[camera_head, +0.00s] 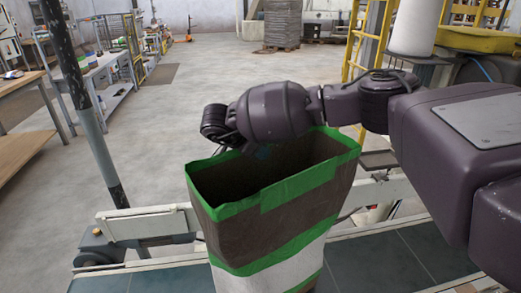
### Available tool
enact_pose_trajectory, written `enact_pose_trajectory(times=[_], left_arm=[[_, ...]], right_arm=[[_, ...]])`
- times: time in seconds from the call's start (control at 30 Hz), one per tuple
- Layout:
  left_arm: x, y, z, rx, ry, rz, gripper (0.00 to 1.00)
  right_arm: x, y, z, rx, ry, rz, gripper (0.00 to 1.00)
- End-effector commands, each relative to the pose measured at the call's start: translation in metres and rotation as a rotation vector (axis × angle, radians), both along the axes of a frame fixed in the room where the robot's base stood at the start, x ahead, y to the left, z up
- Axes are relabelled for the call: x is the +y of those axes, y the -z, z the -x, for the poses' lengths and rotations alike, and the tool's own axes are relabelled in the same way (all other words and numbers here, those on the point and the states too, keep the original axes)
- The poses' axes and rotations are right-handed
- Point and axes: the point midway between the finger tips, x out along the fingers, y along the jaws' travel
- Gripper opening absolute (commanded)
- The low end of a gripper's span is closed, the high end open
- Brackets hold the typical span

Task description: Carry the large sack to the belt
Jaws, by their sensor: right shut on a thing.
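The large sack (255,227) stands upright and open at the top in front of me, brown with green bands and a white lower part. Its inside looks dark, and its foot is cut off by the bottom edge of the picture. The belt (385,262), dark with pale side rails, runs across the bottom, behind and beside the sack. I cannot tell whether the sack touches it. My right arm reaches in from the right, and my right gripper (258,152) is at the sack's far rim, shut on it, with its fingers mostly hidden. My left gripper is not in view.
A dark post (83,100) rises at the left beside a wooden table (28,150). A yellow frame (372,40) stands behind my right arm. A pallet stack (283,22) is far back. The grey floor between is open.

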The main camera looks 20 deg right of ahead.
Motion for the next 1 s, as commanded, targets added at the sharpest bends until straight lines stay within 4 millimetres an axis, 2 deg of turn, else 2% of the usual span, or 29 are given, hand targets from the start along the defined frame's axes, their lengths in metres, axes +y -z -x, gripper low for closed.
enact_pose_trajectory(times=[0.03,0.17,0.2,0.57,1.0], left_arm=[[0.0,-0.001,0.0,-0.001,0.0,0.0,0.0],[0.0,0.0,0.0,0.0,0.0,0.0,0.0],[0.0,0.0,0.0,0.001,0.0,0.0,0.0],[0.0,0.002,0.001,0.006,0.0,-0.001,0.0],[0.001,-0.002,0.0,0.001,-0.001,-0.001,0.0]], right_arm=[[0.0,-0.001,0.0,0.0,0.0,0.0,0.1],[0.0,0.0,0.0,0.0,0.0,0.0,0.3],[0.0,0.0,0.0,0.0,0.0,0.0,0.31],[0.004,-0.006,0.0,-0.001,-0.001,-0.001,0.31],[0.058,-0.061,0.007,-0.003,-0.004,-0.001,0.31]])
